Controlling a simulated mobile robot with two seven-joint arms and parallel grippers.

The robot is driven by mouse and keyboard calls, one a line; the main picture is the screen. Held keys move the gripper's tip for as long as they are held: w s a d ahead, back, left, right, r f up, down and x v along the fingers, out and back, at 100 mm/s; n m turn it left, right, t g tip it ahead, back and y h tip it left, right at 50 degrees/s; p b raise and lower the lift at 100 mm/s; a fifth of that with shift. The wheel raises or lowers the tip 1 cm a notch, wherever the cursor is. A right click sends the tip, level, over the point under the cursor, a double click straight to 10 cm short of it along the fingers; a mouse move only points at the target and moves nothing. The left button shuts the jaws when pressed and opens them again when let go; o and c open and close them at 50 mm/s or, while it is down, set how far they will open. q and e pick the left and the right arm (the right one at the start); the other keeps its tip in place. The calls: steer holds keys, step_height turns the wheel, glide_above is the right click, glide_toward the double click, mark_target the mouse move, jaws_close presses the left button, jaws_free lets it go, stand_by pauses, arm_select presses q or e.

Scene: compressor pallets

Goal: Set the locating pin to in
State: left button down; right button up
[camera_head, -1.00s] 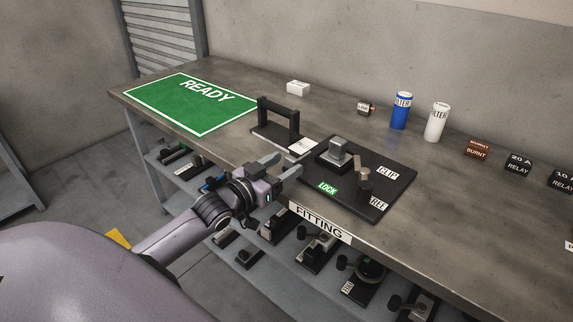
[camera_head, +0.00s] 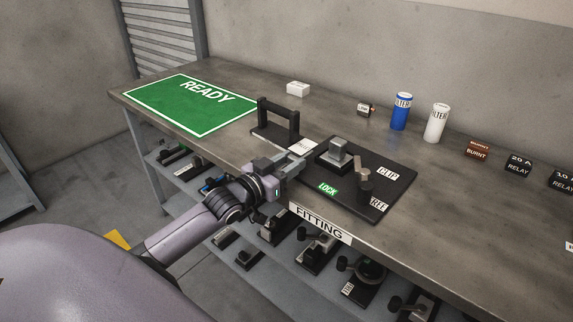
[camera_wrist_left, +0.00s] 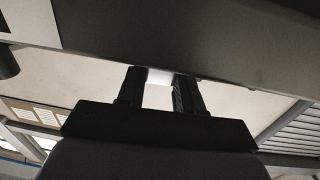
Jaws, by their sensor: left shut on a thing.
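My left gripper (camera_head: 292,166) is shut at the front edge of the bench, just left of the FITTING label. In the left wrist view its two dark fingers (camera_wrist_left: 160,88) are close together, with a small pale part (camera_wrist_left: 159,76) between them. I take this part for the locating pin; its shape and setting are mostly hidden by the fingers. Just behind the gripper lie a white label (camera_head: 303,147) and a black stand with a handle (camera_head: 278,119). My right gripper is not in view.
Right of the gripper is a black board (camera_head: 396,192) with a grey block, a lever and CLIP, LOCK and FREE labels. A green READY mat (camera_head: 185,108) lies left. Filters (camera_head: 400,111) and relays (camera_head: 519,163) stand behind. Black parts crowd the shelf below.

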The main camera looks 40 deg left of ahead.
arm_select(q)
steer(key=shift+w+d, duration=0.15)
steer(key=shift+w, duration=0.95)
steer(key=c, duration=0.7)
jaws_free()
steer(key=shift+s+a, duration=0.15)
steer(key=shift+s, duration=1.05)
steer(key=shift+s+a, duration=0.2)
steer(key=shift+s, duration=0.95)
steer(key=shift+s+a, duration=0.15)
steer(key=shift+s, duration=1.05)
